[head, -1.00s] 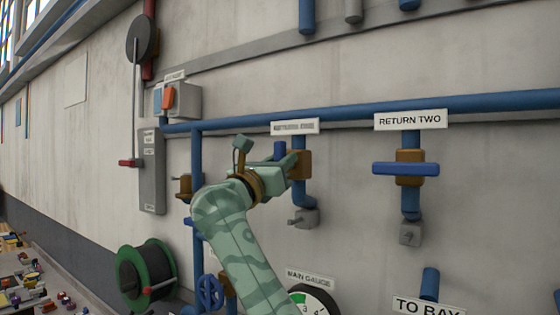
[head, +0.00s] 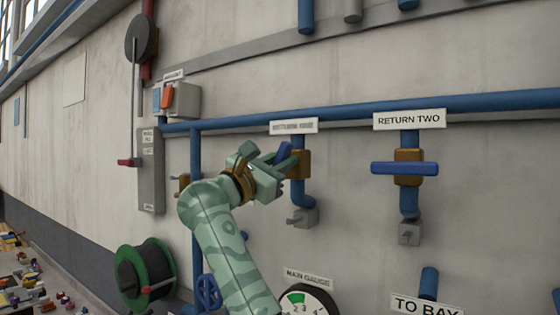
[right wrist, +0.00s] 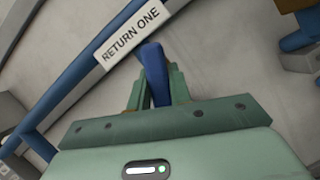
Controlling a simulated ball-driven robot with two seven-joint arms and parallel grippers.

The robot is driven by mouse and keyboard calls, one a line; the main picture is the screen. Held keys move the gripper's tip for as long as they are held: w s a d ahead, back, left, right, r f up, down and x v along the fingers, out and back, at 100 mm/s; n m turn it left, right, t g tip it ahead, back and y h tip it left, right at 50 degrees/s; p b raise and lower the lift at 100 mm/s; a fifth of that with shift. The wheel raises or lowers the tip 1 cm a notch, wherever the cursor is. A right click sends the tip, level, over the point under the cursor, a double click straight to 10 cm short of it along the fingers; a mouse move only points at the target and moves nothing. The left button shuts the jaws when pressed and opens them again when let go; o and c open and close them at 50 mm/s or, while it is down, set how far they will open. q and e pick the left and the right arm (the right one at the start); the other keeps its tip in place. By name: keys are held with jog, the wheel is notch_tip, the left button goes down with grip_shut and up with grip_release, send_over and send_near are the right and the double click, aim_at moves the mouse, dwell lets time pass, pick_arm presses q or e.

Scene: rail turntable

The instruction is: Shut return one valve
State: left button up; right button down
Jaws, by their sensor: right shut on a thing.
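The return one valve has a brown body (head: 303,164) on a blue vertical pipe, below a white sign (head: 294,126) that is blurred in the head view. The sign reads RETURN ONE in the right wrist view (right wrist: 131,35). Its blue handle (head: 284,152) stands tilted, partly hidden by my right gripper (head: 282,168). In the right wrist view the blue handle (right wrist: 155,72) is between the two green fingers (right wrist: 157,90), which are shut on it. My left gripper is not in view.
The return two valve (head: 409,180) is to the right, its blue handle (head: 404,168) lying crosswise to its pipe. A main gauge (head: 308,301) is below. A green hose reel (head: 146,270) and a grey switch box (head: 180,99) are to the left. A blue handwheel (head: 208,292) is near my right arm.

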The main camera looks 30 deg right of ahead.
jog(key=m+g+p, duration=0.1)
jog(key=m+g, duration=0.1)
jog(key=m, duration=0.3)
jog(key=shift+s, duration=0.1)
jog(key=m+g+y+p, duration=0.1)
jog(key=m+g+p, duration=0.1)
jog(key=m, duration=0.2)
jog(key=shift+s+f, duration=0.1)
jog(key=m+p, duration=0.1)
jog(key=m, duration=0.1)
jog(key=m+g+y+p, duration=0.1)
jog(key=shift+d+f+m, duration=0.1)
jog(key=shift+f+m, duration=0.1)
jog(key=shift+m, duration=0.2)
jog(key=shift+f+m+y+p, duration=0.2)
jog(key=shift+m+y+p, duration=0.2)
jog(key=shift+m, duration=0.6)
jog(key=shift+f, duration=0.1)
jog(key=c, duration=1.3)
grip_release()
jog(key=shift+s, duration=0.1)
